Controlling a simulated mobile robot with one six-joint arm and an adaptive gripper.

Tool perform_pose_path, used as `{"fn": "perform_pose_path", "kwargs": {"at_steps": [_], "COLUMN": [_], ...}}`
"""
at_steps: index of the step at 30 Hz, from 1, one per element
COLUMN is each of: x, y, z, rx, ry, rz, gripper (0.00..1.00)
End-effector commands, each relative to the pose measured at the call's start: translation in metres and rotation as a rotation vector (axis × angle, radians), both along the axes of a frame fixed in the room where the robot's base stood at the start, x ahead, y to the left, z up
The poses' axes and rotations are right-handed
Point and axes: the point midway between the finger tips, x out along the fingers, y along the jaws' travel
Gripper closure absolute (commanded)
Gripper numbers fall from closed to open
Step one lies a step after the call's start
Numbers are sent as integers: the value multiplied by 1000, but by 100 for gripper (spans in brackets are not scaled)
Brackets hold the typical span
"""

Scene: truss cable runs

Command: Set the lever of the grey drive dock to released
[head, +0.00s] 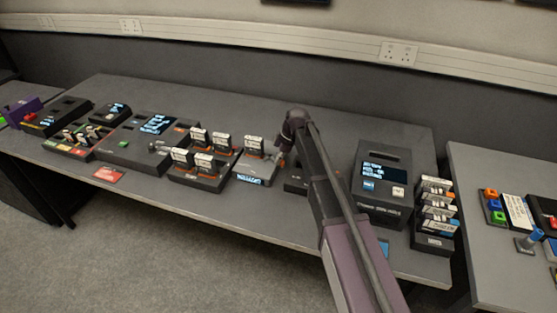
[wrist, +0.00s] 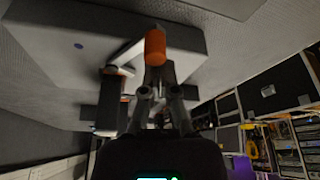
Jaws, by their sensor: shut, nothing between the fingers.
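The grey drive dock (head: 252,172) stands mid-table in the head view, with a lit strip on its front and a white-labelled drive (head: 254,143) upright in it. In the wrist view the dock is a pale grey block (wrist: 60,40), seen at a steep angle. Its lever (wrist: 128,53) is a light bar ending in an orange knob (wrist: 155,46). My gripper (head: 279,160) is at the dock's right side. In the wrist view my gripper (wrist: 158,76) is shut and empty, its fingertips close by the orange knob. I cannot tell whether they touch, nor which setting the lever is in.
Left of the dock is a rack (head: 196,178) of several labelled drives. To the right stand a dark box with a screen (head: 383,185) and another drive rack (head: 434,238). My arm hides part of a low dark item (head: 296,183). The table behind the dock is clear.

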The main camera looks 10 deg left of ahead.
Motion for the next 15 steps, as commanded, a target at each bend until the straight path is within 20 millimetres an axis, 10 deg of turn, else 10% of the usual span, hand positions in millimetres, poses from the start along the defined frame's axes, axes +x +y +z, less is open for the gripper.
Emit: {"fn": "perform_pose_path", "kwargs": {"at_steps": [15], "x": [-1], "y": [4], "z": [0], "rx": [0], "ry": [0], "rz": [3], "gripper": [100]}}
